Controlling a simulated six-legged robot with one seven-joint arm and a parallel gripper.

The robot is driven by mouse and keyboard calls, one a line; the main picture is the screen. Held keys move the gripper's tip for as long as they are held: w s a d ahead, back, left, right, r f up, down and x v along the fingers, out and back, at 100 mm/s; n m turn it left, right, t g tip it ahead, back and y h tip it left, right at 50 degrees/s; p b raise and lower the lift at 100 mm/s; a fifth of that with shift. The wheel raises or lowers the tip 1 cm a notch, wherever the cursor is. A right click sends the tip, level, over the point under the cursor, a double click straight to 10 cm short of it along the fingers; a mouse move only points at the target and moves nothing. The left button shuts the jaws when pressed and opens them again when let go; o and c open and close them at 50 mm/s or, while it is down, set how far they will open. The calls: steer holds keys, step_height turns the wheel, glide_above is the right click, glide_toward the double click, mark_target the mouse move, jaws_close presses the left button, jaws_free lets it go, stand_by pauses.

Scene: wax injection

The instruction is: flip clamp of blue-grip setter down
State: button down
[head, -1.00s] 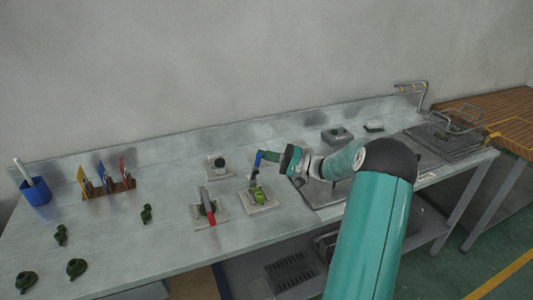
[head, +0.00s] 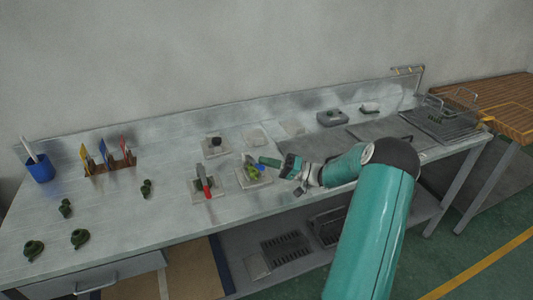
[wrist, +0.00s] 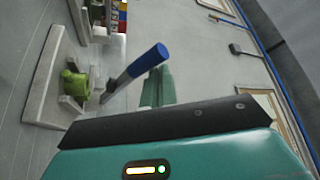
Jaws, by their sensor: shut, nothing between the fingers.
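The blue-grip setter is a pale square plate (head: 262,183) with a green piece (head: 251,174) and a lever with a blue grip (head: 261,168). In the wrist view the plate (wrist: 40,108) is at left, with the green piece (wrist: 75,83) on it. The grey lever with its blue grip (wrist: 148,60) slants away from the plate at an angle, not flat. My gripper (head: 262,161) is shut and empty, right beside the lever. Its teal fingers (wrist: 155,85) show behind the lever in the wrist view; whether they touch is unclear.
The red-grip setter (head: 205,186) stands just left. Two more pale plates (head: 215,148) (head: 255,137) lie behind. A rack of coloured tools (head: 110,162), a blue cup (head: 40,168) and several dark green parts (head: 80,238) are at left. The table's front is clear.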

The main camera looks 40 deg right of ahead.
steer(key=shift+s+a+f, duration=0.1)
steer(key=shift+s+f, duration=0.1)
steer(key=shift+f, duration=0.35)
steer(key=shift+s+f, duration=0.2)
steer(key=shift+f, duration=0.35)
steer(key=r+v, duration=0.1)
steer(key=v, duration=0.4)
steer(key=r+v, duration=0.1)
steer(key=v, duration=0.3)
steer(key=r+v, duration=0.1)
steer(key=v, duration=0.4)
steer(key=shift+s+d+f, duration=0.1)
steer(key=shift+s+d, duration=0.4)
